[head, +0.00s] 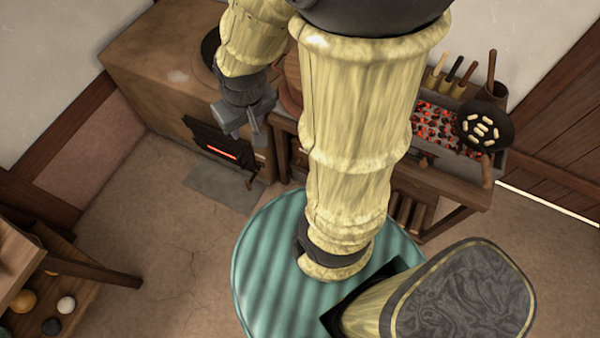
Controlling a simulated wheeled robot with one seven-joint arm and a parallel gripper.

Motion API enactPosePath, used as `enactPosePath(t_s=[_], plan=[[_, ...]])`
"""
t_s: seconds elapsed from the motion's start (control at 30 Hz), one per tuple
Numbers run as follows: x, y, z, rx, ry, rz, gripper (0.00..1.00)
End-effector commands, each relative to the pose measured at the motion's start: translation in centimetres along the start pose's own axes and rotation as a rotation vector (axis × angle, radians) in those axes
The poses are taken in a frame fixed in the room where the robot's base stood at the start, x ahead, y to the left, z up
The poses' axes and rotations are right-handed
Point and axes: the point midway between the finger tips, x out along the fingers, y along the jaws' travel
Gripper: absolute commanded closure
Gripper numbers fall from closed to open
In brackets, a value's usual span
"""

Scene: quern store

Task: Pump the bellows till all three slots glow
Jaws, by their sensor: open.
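My gripper (243,124) is open and appears empty, hanging in front of the brown stove block at the upper left. Just below and left of it, a dark firebox front (205,134) is set in the stove, with one orange glowing slot (222,153). I cannot make out three separate slots. A dark bar (251,182) juts out low at the right of the firebox; I cannot tell what it belongs to. I cannot pick out the bellows for certain; my arm covers much of the middle of the view.
The stove block (150,55) stands against the wall. Right of my arm, a bed of glowing coals (433,118) has a dark pan (486,127) of pale pieces above it. A grey floor slab (222,188) lies before the firebox. A wooden table (75,262) stands lower left; floor between is clear.

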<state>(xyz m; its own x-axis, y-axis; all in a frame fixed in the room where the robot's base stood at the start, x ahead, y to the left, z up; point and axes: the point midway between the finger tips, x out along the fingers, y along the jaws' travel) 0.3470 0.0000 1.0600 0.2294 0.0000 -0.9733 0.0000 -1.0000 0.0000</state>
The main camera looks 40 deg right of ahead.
Motion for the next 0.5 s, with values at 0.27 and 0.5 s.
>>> enactPosePath(t_s=[0.27,0.5], plan=[[0.0,0.0,0.0,0.000,0.000,0.000,0.58],[1.2,0.0,0.1,-0.031,-0.014,0.003,0.66]])
